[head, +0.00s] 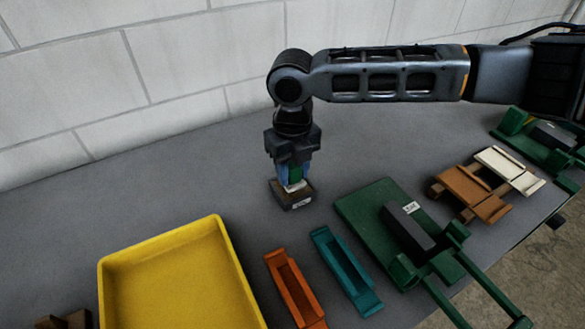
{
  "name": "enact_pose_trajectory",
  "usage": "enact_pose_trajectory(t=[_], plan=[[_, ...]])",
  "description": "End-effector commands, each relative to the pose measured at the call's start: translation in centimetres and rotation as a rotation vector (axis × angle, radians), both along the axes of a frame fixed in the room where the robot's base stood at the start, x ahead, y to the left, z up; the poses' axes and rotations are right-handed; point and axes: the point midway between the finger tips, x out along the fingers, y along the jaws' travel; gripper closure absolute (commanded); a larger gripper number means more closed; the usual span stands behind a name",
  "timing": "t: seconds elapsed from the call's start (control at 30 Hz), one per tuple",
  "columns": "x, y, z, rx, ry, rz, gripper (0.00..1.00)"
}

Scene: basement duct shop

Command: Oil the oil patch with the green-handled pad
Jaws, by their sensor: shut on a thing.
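My gripper (294,176) is at the middle of the bench, pointing down, with its fingers shut on the green handle (294,174) of a pad. A dark brown block (291,195) with a small white label sits right under the fingers. I cannot tell whether this block is the pad's own base or a separate thing beneath it. The fingers hide part of the handle. I cannot pick out an oil patch for certain. A green board (362,208) to the right carries a dark grey bar (408,228) with a white label.
A yellow tray (225,245) stands at the front left. An orange trough (290,287) and a teal trough (342,268) lie between it and the green board. Brown (470,195) and cream (508,168) pieces lie farther right. The grey bench (185,165) is clear behind, towards the block wall.

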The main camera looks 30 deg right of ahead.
Motion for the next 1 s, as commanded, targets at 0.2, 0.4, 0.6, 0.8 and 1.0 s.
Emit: enact_pose_trajectory(t=[0.2, 0.4, 0.6, 0.8, 1.0], plan=[[0.0, 0.0, -0.1, 0.000, 0.000, 0.000, 0.86], [0.0, 0.0, -0.3, 0.000, 0.000, 0.000, 0.86], [0.0, 0.0, -0.6, 0.000, 0.000, 0.000, 0.86], [0.0, 0.0, -0.8, 0.000, 0.000, 0.000, 0.86], [0.0, 0.0, -1.0, 0.000, 0.001, 0.000, 0.86]])
